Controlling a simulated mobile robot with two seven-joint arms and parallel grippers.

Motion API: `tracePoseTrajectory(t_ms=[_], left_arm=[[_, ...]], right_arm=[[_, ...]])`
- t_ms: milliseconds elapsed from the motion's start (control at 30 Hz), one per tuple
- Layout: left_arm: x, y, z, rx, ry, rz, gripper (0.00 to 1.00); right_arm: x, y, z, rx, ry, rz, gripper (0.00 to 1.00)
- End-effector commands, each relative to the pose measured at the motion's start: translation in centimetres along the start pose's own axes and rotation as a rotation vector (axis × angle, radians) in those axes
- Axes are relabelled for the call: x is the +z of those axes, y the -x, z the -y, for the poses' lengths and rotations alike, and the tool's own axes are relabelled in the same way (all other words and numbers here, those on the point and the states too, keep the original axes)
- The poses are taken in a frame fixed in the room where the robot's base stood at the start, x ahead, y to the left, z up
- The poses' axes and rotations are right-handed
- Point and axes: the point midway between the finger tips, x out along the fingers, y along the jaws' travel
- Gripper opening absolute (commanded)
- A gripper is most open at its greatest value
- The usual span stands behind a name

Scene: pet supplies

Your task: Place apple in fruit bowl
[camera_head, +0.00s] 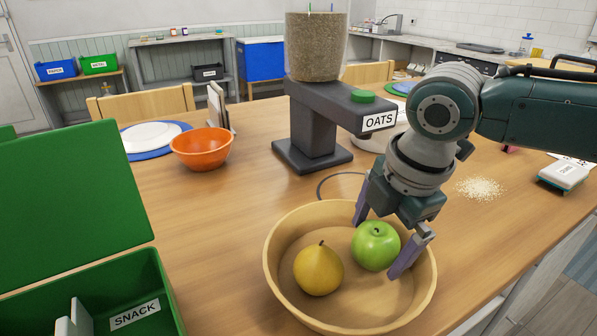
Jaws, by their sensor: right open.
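A green apple (376,245) is inside the wooden fruit bowl (277,288), in its right half. A yellow pear (318,269) lies in the same bowl, just left of the apple. My right gripper (380,243) reaches down over the bowl from the upper right. Its two purple fingers are spread apart, one behind the apple to the upper left and one to its right. Whether either finger touches the apple cannot be told. My left gripper is not in view.
A green box with a SNACK label (134,314) stands open at the left. An oats dispenser (313,125) stands behind the bowl. An orange bowl (202,148) and a plate (151,137) are at the back left. Spilled oats (480,188) and a scale (563,176) are at the right.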

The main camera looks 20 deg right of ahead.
Motion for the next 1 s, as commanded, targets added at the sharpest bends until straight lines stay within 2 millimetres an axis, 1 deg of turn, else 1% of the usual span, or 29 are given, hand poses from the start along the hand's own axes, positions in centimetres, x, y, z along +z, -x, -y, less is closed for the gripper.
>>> tracePoseTrajectory(t_ms=[167,300,400,533,600,667,767,867,900,967,1000], left_arm=[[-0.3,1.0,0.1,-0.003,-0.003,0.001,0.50],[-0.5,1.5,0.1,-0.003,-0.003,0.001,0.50],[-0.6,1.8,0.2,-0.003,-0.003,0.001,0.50],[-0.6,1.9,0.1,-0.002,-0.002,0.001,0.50],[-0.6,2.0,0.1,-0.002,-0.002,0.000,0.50],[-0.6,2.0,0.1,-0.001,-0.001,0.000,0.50],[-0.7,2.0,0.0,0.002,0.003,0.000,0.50],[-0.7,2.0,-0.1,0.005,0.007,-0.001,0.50],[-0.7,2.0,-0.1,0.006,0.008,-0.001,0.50],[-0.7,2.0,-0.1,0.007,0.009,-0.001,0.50],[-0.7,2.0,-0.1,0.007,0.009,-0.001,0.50]], right_arm=[[0.0,3.6,-0.2,0.005,0.003,0.000,1.00],[0.1,6.8,-0.2,0.006,0.001,0.000,1.00],[0.0,8.9,-0.2,0.005,0.002,0.000,1.00],[0.0,10.7,-0.1,0.003,0.000,-0.001,1.00],[0.0,11.3,-0.1,0.003,-0.001,-0.001,1.00],[-0.4,11.4,0.2,0.001,-0.004,-0.006,1.00],[-2.4,10.5,1.4,0.002,-0.034,-0.037,1.00],[-6.0,9.0,3.8,0.011,-0.133,-0.100,1.00],[-7.6,8.5,5.1,0.015,-0.200,-0.131,1.00],[-9.6,8.1,6.9,0.022,-0.332,-0.177,1.00],[-10.5,7.9,8.2,0.025,-0.436,-0.202,1.00]])
